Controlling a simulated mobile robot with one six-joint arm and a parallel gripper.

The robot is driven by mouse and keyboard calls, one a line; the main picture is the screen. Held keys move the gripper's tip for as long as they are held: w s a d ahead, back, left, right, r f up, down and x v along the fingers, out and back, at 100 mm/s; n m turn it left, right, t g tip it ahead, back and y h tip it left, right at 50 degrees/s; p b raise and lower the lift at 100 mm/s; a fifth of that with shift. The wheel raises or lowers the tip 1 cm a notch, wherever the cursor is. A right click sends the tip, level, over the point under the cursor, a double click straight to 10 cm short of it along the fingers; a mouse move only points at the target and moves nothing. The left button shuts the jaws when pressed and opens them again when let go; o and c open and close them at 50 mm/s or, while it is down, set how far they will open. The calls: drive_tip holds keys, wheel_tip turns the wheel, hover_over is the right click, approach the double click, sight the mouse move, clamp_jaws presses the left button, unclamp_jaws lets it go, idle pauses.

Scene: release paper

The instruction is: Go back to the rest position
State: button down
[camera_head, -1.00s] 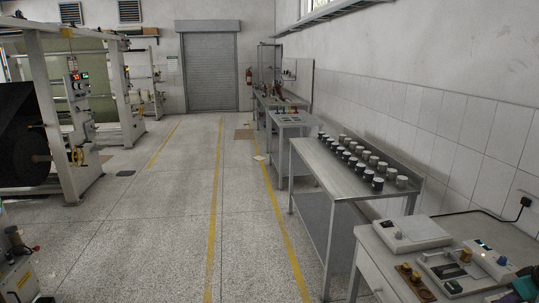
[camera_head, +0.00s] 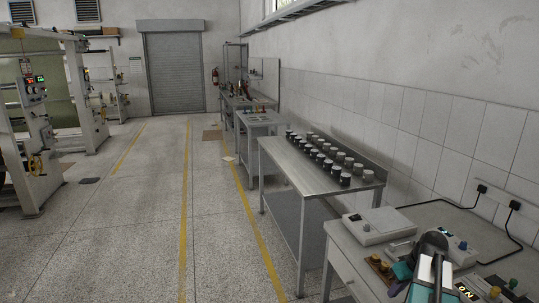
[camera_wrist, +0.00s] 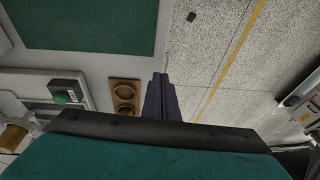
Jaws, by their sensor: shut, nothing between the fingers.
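In the wrist view my gripper (camera_wrist: 160,78) shows as two dark fingers pressed together, with nothing between them. It points over the edge of a bench, beside a brown holder with two round recesses (camera_wrist: 125,97) and the speckled floor. In the head view part of my arm, dark with a white strip and teal parts, stands over the near bench (camera_head: 345,255) at the lower right.
A pale device (camera_head: 375,226) sits on the near bench. A steel table (camera_head: 283,165) with rows of dark jars (camera_head: 325,158) stands beyond it. A green panel (camera_wrist: 85,25) and green-button box (camera_wrist: 65,93) show in the wrist view. The aisle (camera_head: 140,215) is clear, with machines at left.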

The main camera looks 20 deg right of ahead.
drive_tip(key=w+a+f+g, duration=0.1)
drive_tip(key=w+a+f, duration=0.1)
drive_tip(key=a+f, duration=0.35)
drive_tip(key=w+a+f, duration=0.2)
drive_tip(key=a, duration=0.7)
drive_tip(key=w+a+f+g, duration=0.1)
drive_tip(key=w+a+f, duration=0.2)
drive_tip(key=a, duration=0.4)
drive_tip(key=s+a+f, duration=0.1)
drive_tip(key=a+f, duration=0.2)
drive_tip(key=a, duration=0.4)
drive_tip(key=s+a+f+g+h, duration=0.1)
drive_tip(key=a+f, duration=0.2)
drive_tip(key=a, duration=0.4)
drive_tip(key=s+a+f, duration=0.2)
drive_tip(key=a+f, duration=0.1)
drive_tip(key=a, duration=0.4)
drive_tip(key=s+f+g+b, duration=0.1)
drive_tip(key=s+f+g, duration=0.2)
drive_tip(key=s+f, duration=0.7)
drive_tip(key=s+f+g+b, duration=0.1)
drive_tip(key=s+f+g, duration=0.2)
drive_tip(key=s+f, duration=0.7)
drive_tip(key=s, duration=0.5)
drive_tip(key=shift+s+d+f+n, duration=0.25)
drive_tip(key=shift+f+n, duration=0.05)
drive_tip(key=shift+d, duration=0.1)
